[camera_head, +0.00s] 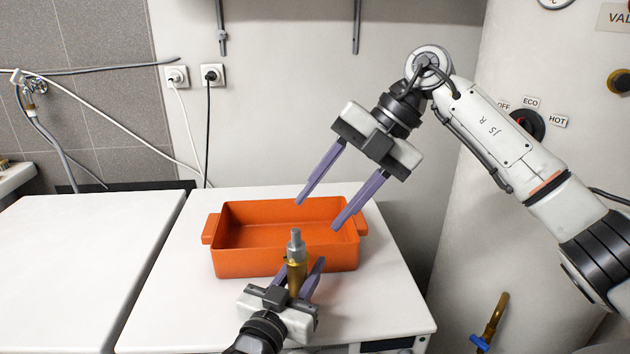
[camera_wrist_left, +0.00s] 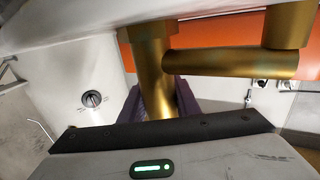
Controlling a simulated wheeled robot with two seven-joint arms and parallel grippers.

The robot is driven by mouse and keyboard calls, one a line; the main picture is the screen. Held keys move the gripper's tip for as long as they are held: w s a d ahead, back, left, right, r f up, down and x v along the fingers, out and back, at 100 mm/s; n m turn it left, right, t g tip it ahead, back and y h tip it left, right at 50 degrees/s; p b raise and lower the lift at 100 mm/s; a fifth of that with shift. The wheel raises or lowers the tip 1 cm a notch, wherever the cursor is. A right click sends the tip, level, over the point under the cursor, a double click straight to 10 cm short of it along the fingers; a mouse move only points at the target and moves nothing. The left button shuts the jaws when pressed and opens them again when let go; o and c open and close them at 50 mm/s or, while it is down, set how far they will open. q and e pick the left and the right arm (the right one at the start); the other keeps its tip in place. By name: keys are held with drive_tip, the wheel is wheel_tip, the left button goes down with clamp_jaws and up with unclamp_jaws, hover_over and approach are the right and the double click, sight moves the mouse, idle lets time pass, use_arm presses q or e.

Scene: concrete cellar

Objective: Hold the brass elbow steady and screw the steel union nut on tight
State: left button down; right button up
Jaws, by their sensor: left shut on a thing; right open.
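My left gripper (camera_head: 302,270) is shut on the brass elbow (camera_head: 297,277) and holds it upright in front of the orange tray. A grey steel piece (camera_head: 295,241), apparently the union nut, sits at the elbow's top end; how far it is threaded cannot be told. In the left wrist view the brass elbow (camera_wrist_left: 215,62) fills the upper part, between my purple fingers (camera_wrist_left: 160,105); no steel shows there. My right gripper (camera_head: 318,214) is open and empty, above and to the right of the steel piece, over the tray.
The orange tray (camera_head: 314,262) stands on a white worktop (camera_head: 385,300) and looks empty. Another white surface (camera_head: 80,250) lies at the left. A white tank (camera_head: 465,200) with a dial stands at the right. A brass pipe with a blue tap (camera_head: 487,330) is at the lower right.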

sight(298, 231)
drive_tip(key=a+f+n+h, duration=0.1)
drive_tip(key=f+n, duration=0.1)
drive_tip(key=n, duration=0.3)
drive_tip(key=a+f+n+t+h, duration=0.1)
drive_tip(key=a+f+n, duration=0.1)
drive_tip(key=n, duration=0.3)
drive_tip(key=w+a+f+n+h, duration=0.1)
drive_tip(key=a+f+n+h, duration=0.1)
drive_tip(key=n, duration=0.4)
drive_tip(key=shift+f+t, duration=0.3)
drive_tip(key=shift+f, duration=0.45)
drive_tip(key=shift+c, duration=0.2)
